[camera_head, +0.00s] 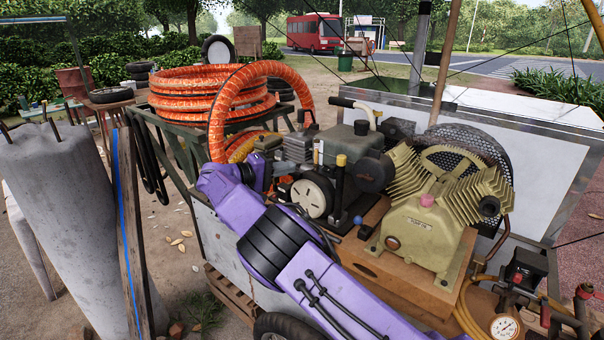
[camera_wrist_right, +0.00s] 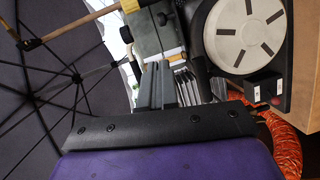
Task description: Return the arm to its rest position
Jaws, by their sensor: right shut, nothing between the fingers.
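My right arm (camera_head: 330,290), purple with black bands, reaches from the lower right of the head view across the front of the compressor cart. Its right gripper (camera_head: 269,147) is beside the engine (camera_head: 360,150), left of the round white starter cover (camera_head: 313,195). In the wrist view the gripper's grey fingers (camera_wrist_right: 158,84) are together with nothing between them. They point towards the engine's metal fins (camera_wrist_right: 185,84); whether they touch cannot be told. The starter cover (camera_wrist_right: 243,35) is at the upper right there. My left gripper is not in view.
The tan compressor pump (camera_head: 430,215) stands right of the arm on a wooden board. An orange hose coil (camera_head: 210,95) loops over the cart behind the gripper. A concrete pillar (camera_head: 55,215) and upright plank (camera_head: 130,230) stand left. Open ground lies between plank and cart.

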